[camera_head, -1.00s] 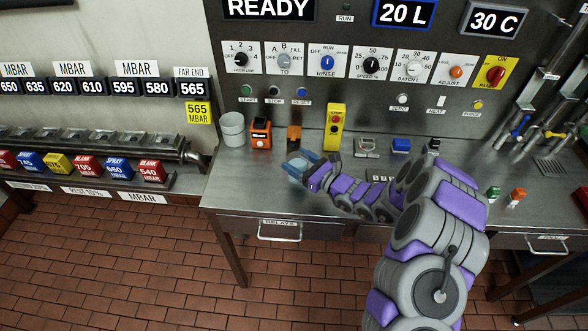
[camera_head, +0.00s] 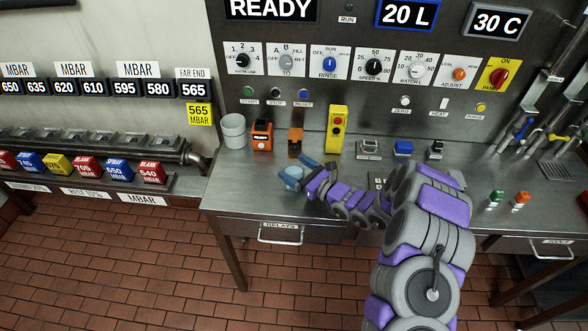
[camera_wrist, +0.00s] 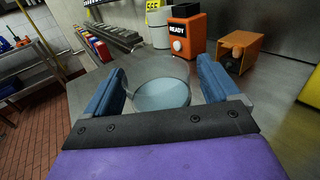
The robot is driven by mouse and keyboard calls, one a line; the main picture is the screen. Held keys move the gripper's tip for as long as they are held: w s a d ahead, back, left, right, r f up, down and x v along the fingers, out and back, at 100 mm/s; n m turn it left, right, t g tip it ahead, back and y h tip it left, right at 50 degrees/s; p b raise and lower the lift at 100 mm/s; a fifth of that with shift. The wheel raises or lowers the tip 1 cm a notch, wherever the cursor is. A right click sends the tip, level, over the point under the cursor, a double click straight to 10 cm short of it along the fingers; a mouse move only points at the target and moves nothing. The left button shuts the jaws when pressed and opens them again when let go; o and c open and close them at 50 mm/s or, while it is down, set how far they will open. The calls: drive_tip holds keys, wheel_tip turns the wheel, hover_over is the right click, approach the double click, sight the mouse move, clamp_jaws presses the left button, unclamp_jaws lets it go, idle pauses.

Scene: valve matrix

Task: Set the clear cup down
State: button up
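The clear cup (camera_wrist: 162,94) sits between the two blue fingers of my gripper (camera_wrist: 160,82) in the wrist view. It is see-through, with a pale blue round bottom, and looks roughly upright. The fingers are spread to about the cup's width, one along each side. In the head view my gripper (camera_head: 292,175) is low over the left part of the steel bench (camera_head: 240,195). The cup is hard to make out there. I cannot tell whether its bottom touches the bench.
Behind the gripper stand a white canister (camera_head: 233,131), an orange READY box (camera_head: 261,135), an open orange holder (camera_head: 296,138) and a yellow button box (camera_head: 337,130). The bench's front edge is close to the gripper. The bench to its left is clear.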

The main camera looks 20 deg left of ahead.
drive_tip(key=shift+o, duration=0.6)
drive_tip(key=shift+d+r, duration=0.15)
drive_tip(key=shift+d, duration=0.3)
drive_tip(key=shift+d, duration=0.1)
